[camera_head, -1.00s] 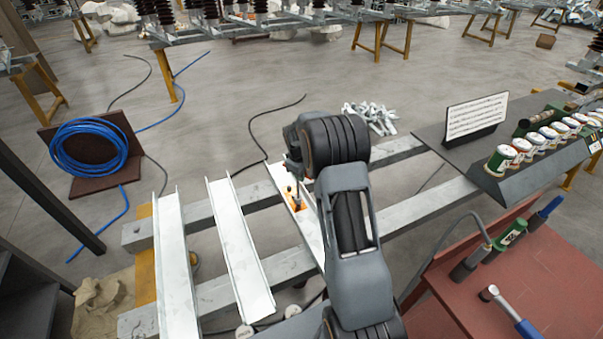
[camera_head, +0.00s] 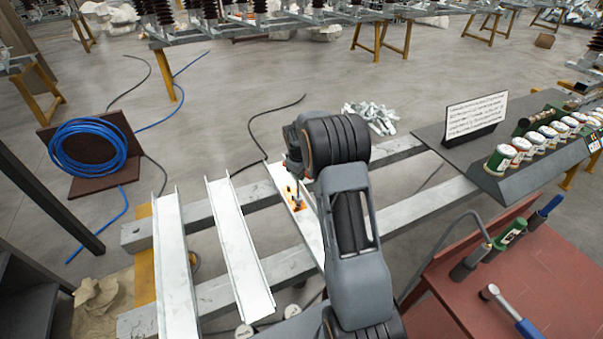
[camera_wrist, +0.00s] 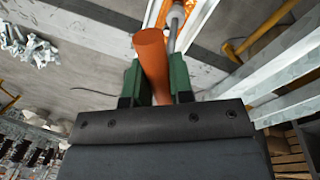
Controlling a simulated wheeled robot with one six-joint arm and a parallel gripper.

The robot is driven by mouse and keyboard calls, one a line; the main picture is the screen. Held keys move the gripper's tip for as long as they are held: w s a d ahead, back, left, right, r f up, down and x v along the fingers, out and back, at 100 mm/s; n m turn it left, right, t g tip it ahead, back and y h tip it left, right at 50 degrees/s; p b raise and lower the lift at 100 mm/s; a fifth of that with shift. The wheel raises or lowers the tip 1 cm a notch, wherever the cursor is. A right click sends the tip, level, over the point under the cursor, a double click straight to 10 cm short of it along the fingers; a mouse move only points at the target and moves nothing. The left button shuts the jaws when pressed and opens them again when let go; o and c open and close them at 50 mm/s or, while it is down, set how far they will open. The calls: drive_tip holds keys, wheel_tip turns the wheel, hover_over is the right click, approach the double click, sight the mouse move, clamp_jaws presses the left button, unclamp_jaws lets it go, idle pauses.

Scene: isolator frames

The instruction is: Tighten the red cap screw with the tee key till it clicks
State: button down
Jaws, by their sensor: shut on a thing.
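My gripper (camera_wrist: 157,78) has its two green fingers shut on an orange bar-shaped handle (camera_wrist: 150,46), which I take to be the tee key's. A grey shaft shows beyond the handle in the wrist view. In the head view my gripper (camera_head: 299,174) is down over a white channel (camera_head: 312,232), beside a small orange patch (camera_head: 299,206). A thin upright shaft stands at that patch. I cannot make out the red cap screw or whether the key is seated on it; the arm and handle hide much there.
Two more white channels, left (camera_head: 172,265) and middle (camera_head: 238,245), lie across grey beams (camera_head: 215,295). A dark shelf (camera_head: 482,178) with several cans and a white sign (camera_head: 475,116) stands right. A red bench (camera_head: 540,275) holds tools at lower right. Metal parts (camera_head: 372,115) lie behind.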

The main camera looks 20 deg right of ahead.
drive_tip(key=shift+f+b, duration=0.75)
drive_tip(key=shift+f, duration=0.35)
idle(0.3)
drive_tip(key=a+m+g, duration=0.1)
drive_tip(key=m, duration=0.5)
drive_tip(key=m+b, duration=0.1)
drive_tip(key=m, duration=0.6)
drive_tip(key=w+a+m+g, duration=0.1)
drive_tip(key=m, duration=0.5)
drive_tip(key=shift+a+m+g+y+b, duration=0.3)
drive_tip(key=shift+y+b, duration=0.05)
drive_tip(key=shift+y, duration=0.05)
drive_tip(key=shift+r, duration=0.1)
wheel_tip(320, 180, up, 2)
drive_tip(key=shift+r+p, duration=0.1)
drive_tip(key=shift+p, duration=0.65)
